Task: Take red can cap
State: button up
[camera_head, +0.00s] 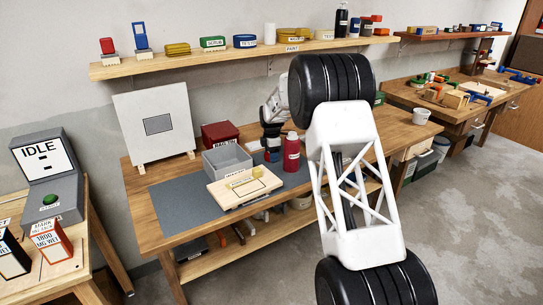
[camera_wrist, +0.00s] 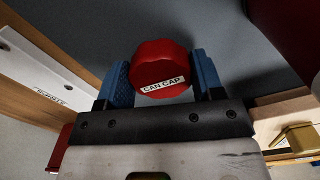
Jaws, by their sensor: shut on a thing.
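The red can cap (camera_wrist: 163,70), lobed and marked "CAN CAP", sits between the blue finger pads of my gripper (camera_wrist: 164,82) in the wrist view. My gripper is shut on it, with a pad against each side. In the head view my gripper (camera_head: 272,155) points down over the workbench, just left of a red can (camera_head: 291,154) with a pale label. The cap is not clearly visible there, hidden by the fingers or too small. I cannot tell whether its underside touches anything.
A grey bin (camera_head: 227,161), a dark red box (camera_head: 220,134) and a wooden board (camera_head: 243,189) with a yellow piece stand close by. A white panel (camera_head: 156,124) is at the back left. The grey mat (camera_head: 180,203) is bare at left. A shelf (camera_head: 230,59) runs above.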

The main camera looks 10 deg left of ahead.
notch_tip(320, 180, up, 10)
jog(key=shift+f, duration=0.15)
dwell(0.4)
